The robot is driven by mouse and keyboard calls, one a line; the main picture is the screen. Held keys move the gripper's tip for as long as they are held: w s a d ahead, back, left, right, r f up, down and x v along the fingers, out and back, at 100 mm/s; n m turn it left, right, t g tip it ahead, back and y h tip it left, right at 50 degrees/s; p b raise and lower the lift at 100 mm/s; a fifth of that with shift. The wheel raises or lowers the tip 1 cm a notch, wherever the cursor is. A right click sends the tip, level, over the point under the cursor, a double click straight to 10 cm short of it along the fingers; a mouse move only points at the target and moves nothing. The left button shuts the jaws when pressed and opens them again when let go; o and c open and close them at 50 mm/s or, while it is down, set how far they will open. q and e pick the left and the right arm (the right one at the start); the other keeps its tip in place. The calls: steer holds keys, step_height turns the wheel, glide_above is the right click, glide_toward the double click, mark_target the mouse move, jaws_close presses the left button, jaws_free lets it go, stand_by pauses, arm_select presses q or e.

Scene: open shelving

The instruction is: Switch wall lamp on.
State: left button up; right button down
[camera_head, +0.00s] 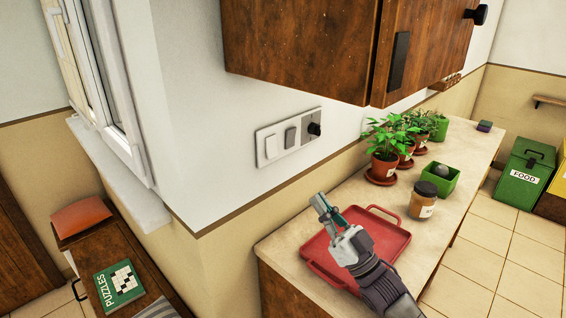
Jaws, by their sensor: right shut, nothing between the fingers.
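A switch panel (288,138) is fixed to the white wall below the wooden cabinet. It carries a white rocker (271,147), a grey rocker (291,137) and a round black knob (314,129). No lamp shows in this view. My right gripper (322,206) is shut and empty. It is over the red tray, below and to the right of the panel, apart from it, with its fingers pointing up and left. My left gripper is not in view.
A red tray (398,238), a jar (422,201), a green box (450,182) and several potted plants (384,170) stand on the counter (290,247). The wooden cabinet (300,45) overhangs the panel. A window (100,70) is at left.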

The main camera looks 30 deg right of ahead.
mark_target(273, 150)
steer(key=p+x, duration=0.1)
steer(key=x, duration=0.2)
steer(key=f+p+x, duration=0.1)
steer(key=x, duration=0.3)
steer(key=w+p+x, duration=0.1)
steer(key=x, duration=0.3)
steer(key=shift+w+a+f, duration=0.2)
steer(key=shift+w+a, duration=0.05)
steer(key=shift+w+a+f, duration=0.1)
steer(key=shift+w+f, duration=0.05)
steer(key=shift+w, duration=0.3)
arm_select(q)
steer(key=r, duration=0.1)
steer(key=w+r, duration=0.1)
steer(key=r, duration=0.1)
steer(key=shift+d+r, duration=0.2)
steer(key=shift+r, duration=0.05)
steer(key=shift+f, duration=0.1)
